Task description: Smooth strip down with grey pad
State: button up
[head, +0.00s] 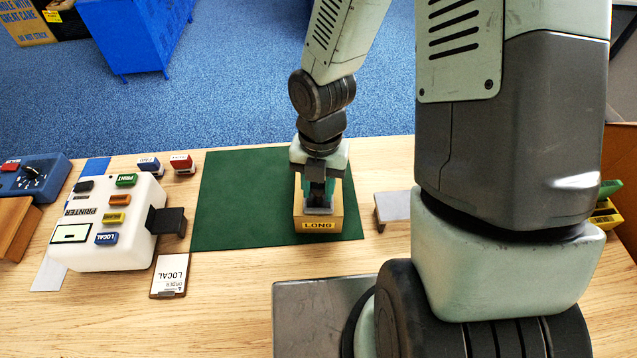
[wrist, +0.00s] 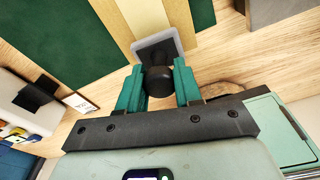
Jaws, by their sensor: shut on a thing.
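A tan carton (head: 338,222) marked LONG stands on the green mat (head: 235,200) in the head view. In the wrist view its top (wrist: 112,22) carries a paler lengthwise band, which looks like the strip (wrist: 148,16). My gripper (head: 318,188) is over the carton, pointing down. In the wrist view my gripper (wrist: 158,88) has its teal fingers shut on the black knob of the grey pad (wrist: 176,42). The pad lies over the strip at the carton's near end; I cannot tell whether it touches. The strip under the pad is hidden.
A white printer (head: 105,250) with coloured buttons and a black tray (head: 166,221) stands left of the mat. A LOCAL card (head: 170,275) lies in front. Two stamps (head: 182,163) stand behind. A grey-topped block (head: 393,206) is close right. The mat's left half is clear.

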jog(key=shift+f, duration=0.35)
jog(key=shift+w, duration=0.2)
dwell(0.4)
jog(key=shift+w+d, duration=0.1)
jog(key=shift+w, duration=0.95)
jog(key=shift+w, duration=0.1)
jog(key=shift+w+d, duration=0.1)
jog(key=shift+w, duration=0.9)
jog(key=shift+w, duration=0.15)
jog(key=shift+w+d, duration=0.1)
jog(key=shift+w, duration=0.95)
jog(key=shift+w+d, duration=0.1)
jog(key=shift+w, duration=1.05)
